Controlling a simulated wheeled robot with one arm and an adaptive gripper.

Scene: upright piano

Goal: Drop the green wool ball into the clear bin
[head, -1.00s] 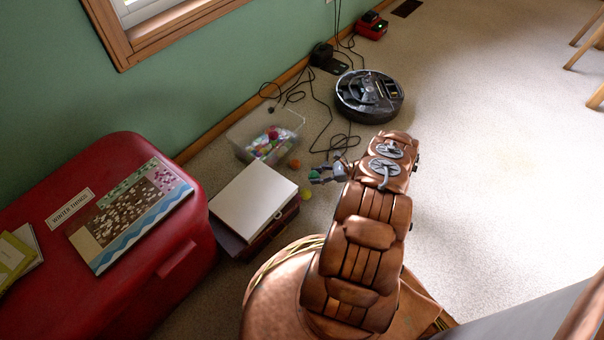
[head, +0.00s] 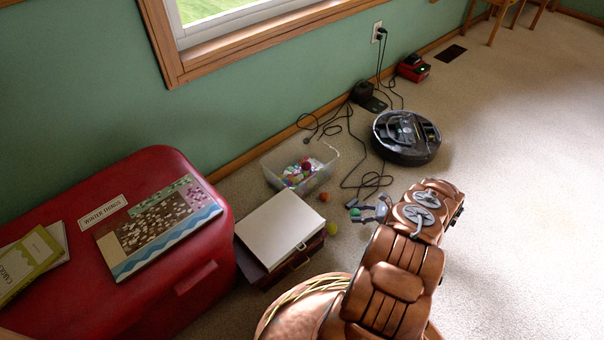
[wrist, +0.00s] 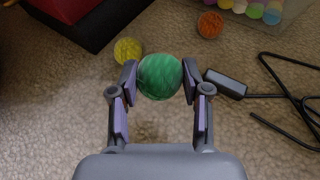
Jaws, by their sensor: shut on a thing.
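The green wool ball (wrist: 159,77) is between the two fingertips of my gripper (wrist: 158,82) in the wrist view, with both fingers against its sides. In the head view my gripper (head: 368,209) is above the carpet, to the right of and nearer than the clear bin, and the green ball (head: 355,211) shows small at its tips. The clear bin (head: 268,176) stands on the carpet by the wall and holds several colored balls. Its corner (wrist: 284,22) shows at the top right of the wrist view.
An orange ball (wrist: 210,25) and a yellow ball (wrist: 128,51) lie on the carpet. Black cables and a plug (wrist: 225,84) lie right of the ball. A white-topped case (head: 280,222), a red trunk (head: 190,262) and a robot vacuum (head: 407,137) stand nearby.

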